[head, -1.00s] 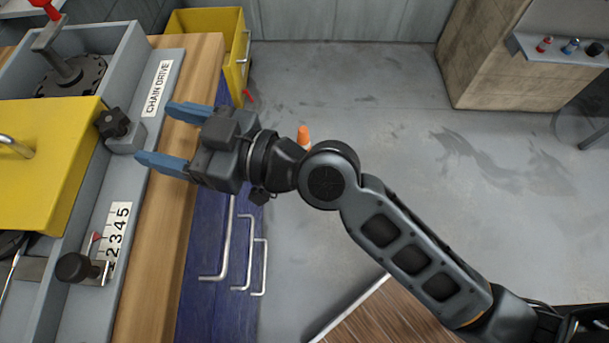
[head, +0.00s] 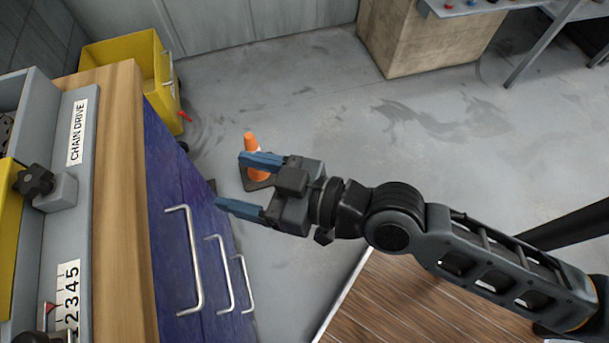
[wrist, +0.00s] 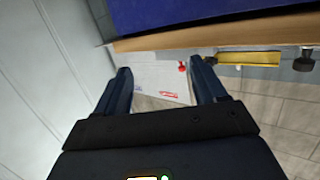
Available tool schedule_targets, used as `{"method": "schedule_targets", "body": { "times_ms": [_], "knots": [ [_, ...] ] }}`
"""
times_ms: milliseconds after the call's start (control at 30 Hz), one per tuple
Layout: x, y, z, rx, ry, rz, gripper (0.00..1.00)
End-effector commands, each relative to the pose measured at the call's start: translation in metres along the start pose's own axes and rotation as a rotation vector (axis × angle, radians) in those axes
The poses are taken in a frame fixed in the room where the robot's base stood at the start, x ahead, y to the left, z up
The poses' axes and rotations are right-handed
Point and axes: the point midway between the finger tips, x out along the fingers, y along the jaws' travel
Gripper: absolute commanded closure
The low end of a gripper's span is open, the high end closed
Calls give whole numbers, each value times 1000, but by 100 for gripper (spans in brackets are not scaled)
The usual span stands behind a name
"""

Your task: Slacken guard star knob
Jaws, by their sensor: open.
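The black star knob (head: 33,181) sits on a grey block at the left edge of the head view, beside the yellow guard (head: 9,225). My gripper (head: 230,181) is open and empty, well to the right of the knob, past the wooden bench edge and over the floor. Its blue fingers point left toward the bench. The wrist view shows the open fingers (wrist: 160,66) with nothing between them at close range. A dark knob at the right edge of that view cannot be told for sure as the star knob.
The wooden bench edge (head: 118,200) and blue drawers with bar handles (head: 190,262) lie between gripper and knob. A yellow bin (head: 128,70) stands behind. An orange cone (head: 251,145) is on the floor beyond my gripper. Open floor (head: 330,120) extends behind and right.

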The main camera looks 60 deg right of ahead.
Motion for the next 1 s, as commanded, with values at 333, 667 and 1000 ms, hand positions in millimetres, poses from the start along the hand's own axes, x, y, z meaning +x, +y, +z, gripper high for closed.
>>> {"method": "schedule_targets", "body": {
  "times_ms": [333, 667, 1000],
  "knots": [
    [-55, 17, 18, 12, -36, 109, 29],
    [-79, 22, 22, 14, -46, 151, 29],
    [-80, 22, 22, 14, -46, 153, 35]
  ]
}}
